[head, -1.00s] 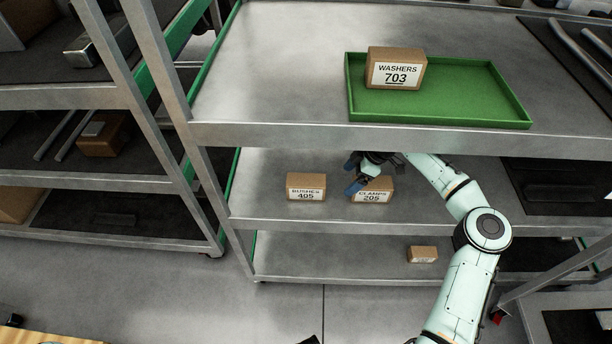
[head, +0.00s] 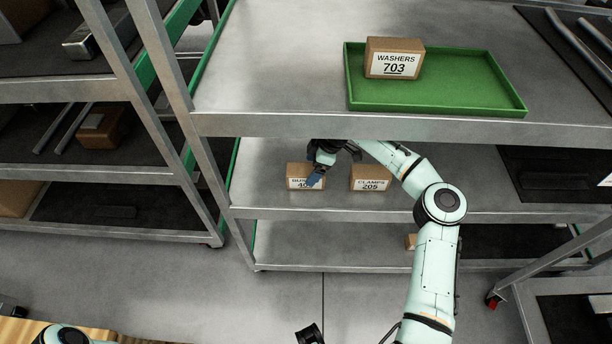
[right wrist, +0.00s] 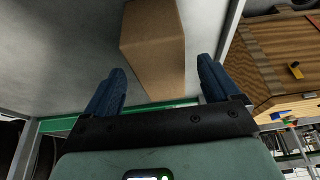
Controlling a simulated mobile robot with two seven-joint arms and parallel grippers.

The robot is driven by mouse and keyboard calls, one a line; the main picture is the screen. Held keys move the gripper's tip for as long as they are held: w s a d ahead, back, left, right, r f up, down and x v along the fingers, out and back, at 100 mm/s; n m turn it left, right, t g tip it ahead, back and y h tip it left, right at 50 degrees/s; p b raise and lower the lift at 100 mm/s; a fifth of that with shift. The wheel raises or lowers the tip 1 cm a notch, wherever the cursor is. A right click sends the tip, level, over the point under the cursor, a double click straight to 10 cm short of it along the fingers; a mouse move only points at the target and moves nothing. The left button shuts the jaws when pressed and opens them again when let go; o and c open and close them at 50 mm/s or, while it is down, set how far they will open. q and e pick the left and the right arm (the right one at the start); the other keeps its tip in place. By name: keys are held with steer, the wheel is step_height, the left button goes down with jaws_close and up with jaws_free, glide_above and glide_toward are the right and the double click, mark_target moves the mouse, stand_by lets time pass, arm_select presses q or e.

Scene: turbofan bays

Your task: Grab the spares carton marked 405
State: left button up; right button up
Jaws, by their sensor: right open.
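The spares carton marked 405 (head: 294,173) is a small brown box on the middle shelf, at its left part. Its white label is partly hidden by a blue finger. My right gripper (head: 316,171) is open at the carton, over its right side. In the right wrist view, a plain brown carton (right wrist: 152,45), its label out of sight, lies ahead between the two spread blue fingers of this gripper (right wrist: 162,72), with gaps at both sides. A dark piece at the bottom edge looks like my left gripper (head: 310,335); its jaws cannot be made out.
The carton CLAMPS 205 (head: 370,178) stands just right on the same shelf. Above, the carton WASHERS 703 (head: 394,58) sits in a green tray (head: 460,98) on the top shelf (head: 280,70). Another carton (head: 410,241) on the lower shelf is mostly hidden by my arm.

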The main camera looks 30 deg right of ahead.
steer(key=x, duration=0.5)
steer(key=shift+f, duration=0.25)
stand_by(0.4)
steer(key=shift+w, duration=0.1)
steer(key=c, duration=1.3)
steer(key=shift+r, duration=0.1)
